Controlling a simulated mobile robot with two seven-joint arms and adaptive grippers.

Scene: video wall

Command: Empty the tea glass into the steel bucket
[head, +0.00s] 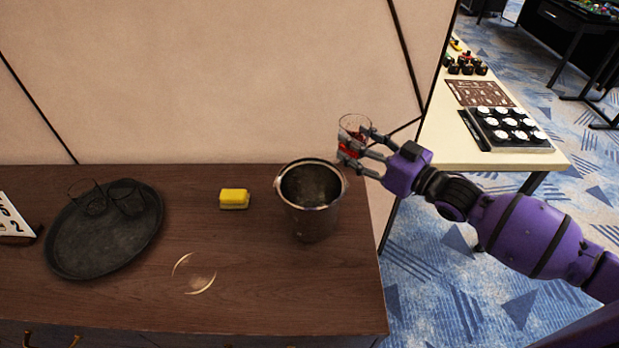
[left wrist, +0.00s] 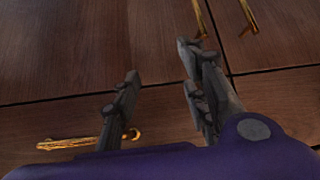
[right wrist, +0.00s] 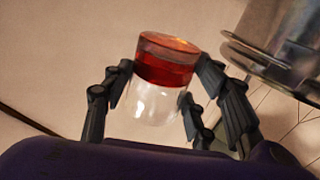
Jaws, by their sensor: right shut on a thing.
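The tea glass (head: 355,123) is clear, with red tea in its lower part in the head view. My right gripper (head: 356,149) is shut on it and holds it in the air, near upright, up and to the right of the steel bucket (head: 313,217). The glass also shows between the fingers in the right wrist view (right wrist: 158,95). The bucket stands upright on the brown cabinet top, its open mouth facing up. Part of it shows in the right wrist view (right wrist: 285,50). My left gripper (left wrist: 158,64) is open and empty in front of brown drawer fronts with brass handles.
A yellow sponge (head: 234,199) lies left of the bucket. A dark round tray (head: 80,250) with clear glasses is at the left, near a white number card (head: 12,217). A clear round dish (head: 194,275) lies in front. A pale wall rises behind the cabinet.

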